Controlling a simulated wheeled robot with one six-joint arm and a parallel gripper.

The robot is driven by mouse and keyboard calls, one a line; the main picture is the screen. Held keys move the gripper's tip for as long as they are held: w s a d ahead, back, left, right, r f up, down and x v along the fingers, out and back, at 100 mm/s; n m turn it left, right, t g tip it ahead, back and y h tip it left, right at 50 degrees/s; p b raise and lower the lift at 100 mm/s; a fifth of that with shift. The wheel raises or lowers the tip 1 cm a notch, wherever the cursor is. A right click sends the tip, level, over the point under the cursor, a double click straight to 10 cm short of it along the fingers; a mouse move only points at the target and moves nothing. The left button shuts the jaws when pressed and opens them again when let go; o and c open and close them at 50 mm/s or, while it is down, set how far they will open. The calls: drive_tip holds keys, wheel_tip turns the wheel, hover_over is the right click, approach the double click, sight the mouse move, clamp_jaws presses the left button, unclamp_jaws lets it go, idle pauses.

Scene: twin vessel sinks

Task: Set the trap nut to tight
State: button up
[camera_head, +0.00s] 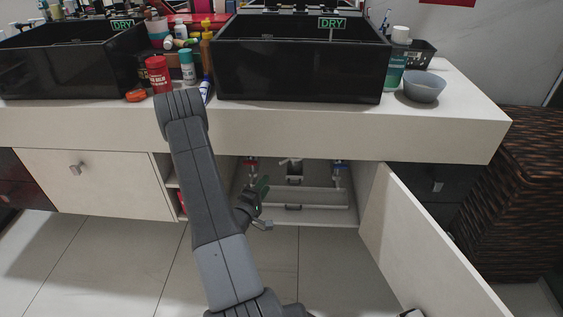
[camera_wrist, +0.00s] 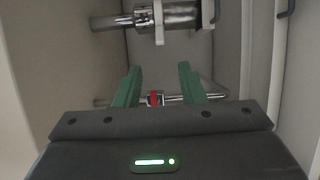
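My gripper (camera_head: 261,190) is at the open cabinet under the right sink, with its green fingers reaching inward. In the wrist view, my gripper (camera_wrist: 160,70) is open, with nothing seen clamped between its fingers. A thick chrome drain pipe (camera_wrist: 181,15) runs across the top of that view, beyond the fingertips. A pale collar with a downward tab (camera_wrist: 158,22) sits around it and may be the trap nut; I cannot tell its setting. In the head view the trap fittings (camera_head: 293,171) look small inside the cabinet, apart from my gripper.
A red-handled valve (camera_head: 251,164) and a blue-handled valve (camera_head: 339,166) flank the fittings. A thin pipe with a red part (camera_wrist: 154,98) shows between the fingers. The open cabinet door (camera_head: 425,240) stands to the right; the countertop (camera_head: 300,133) overhangs above.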

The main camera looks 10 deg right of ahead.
sight(281, 164)
drive_tip(key=b+x, duration=0.3)
drive_tip(key=x, duration=0.9)
drive_tip(key=shift+w+d, duration=0.2)
drive_tip(key=shift+w, duration=0.15)
drive_tip(key=shift+c, duration=0.3)
clamp_jaws()
